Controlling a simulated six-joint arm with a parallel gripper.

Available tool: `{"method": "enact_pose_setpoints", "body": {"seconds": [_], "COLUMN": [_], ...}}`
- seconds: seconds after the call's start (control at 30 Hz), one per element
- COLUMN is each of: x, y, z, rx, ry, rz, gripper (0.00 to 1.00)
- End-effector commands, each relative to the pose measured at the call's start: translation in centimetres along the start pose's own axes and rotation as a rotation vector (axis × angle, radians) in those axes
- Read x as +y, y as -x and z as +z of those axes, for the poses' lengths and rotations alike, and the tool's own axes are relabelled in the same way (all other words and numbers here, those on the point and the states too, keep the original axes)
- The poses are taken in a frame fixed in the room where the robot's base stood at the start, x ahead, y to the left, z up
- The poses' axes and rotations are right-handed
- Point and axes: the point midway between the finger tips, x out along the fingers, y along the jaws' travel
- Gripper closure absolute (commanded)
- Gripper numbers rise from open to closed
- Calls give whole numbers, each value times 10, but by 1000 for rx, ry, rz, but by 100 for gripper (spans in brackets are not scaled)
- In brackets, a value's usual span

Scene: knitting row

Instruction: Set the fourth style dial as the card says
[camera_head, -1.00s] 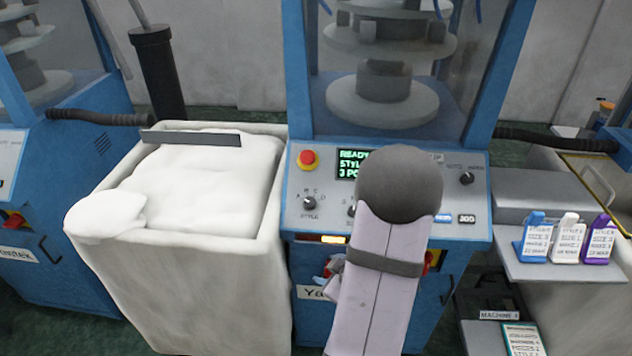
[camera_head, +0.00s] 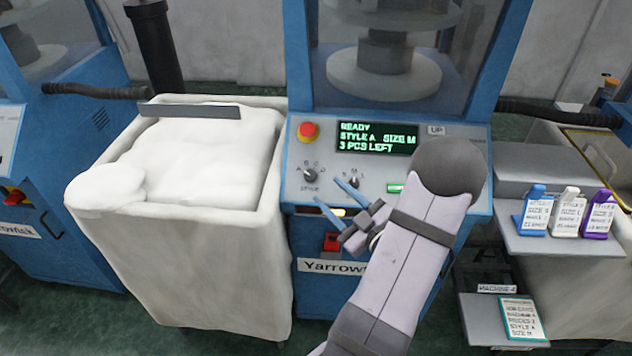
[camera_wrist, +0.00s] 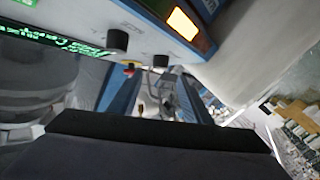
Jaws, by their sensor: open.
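The style dial (camera_head: 310,175) is a dark knob on the blue machine's sloping grey panel, with letters around it and STYLE below. Its pointer is too small to read surely. The green display (camera_head: 377,138) above reads READY, STYLE A, SIZE M, 3 PCS LEFT. The card (camera_head: 522,319) at lower right seems to read STYLE A and SIZE M; its upper lines are blurred. My gripper (camera_head: 328,191) is open, its blue fingers just below and right of the style dial, apparently apart from it. The wrist view shows a dark knob (camera_wrist: 117,41) near the display.
A second knob (camera_head: 354,182) is close to my upper finger. A red stop button (camera_head: 308,132) is above the style dial. A white bin (camera_head: 210,245) stands left of the machine. A lit amber light (camera_wrist: 183,23) shows in the wrist view.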

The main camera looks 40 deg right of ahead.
Motion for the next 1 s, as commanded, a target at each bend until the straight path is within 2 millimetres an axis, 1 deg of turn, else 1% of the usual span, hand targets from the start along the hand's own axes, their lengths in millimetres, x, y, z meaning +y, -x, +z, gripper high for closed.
{"method": "enact_pose_setpoints", "body": {"seconds": [0.17, 0.4, 0.53, 0.7, 0.97, 1.0], "x": [-1, -1, 0, 0, 0, 0], "y": [-17, -48, -61, -69, -70, -70], "z": [-2, -2, -1, 0, 1, 1], "rx": [0, 0, -1, -2, -3, -2], "ry": [-1, -1, 0, 0, 0, 0], "rz": [-4, -4, -3, -1, -1, -1], "gripper": [56, 56, 56, 56, 56, 63]}}
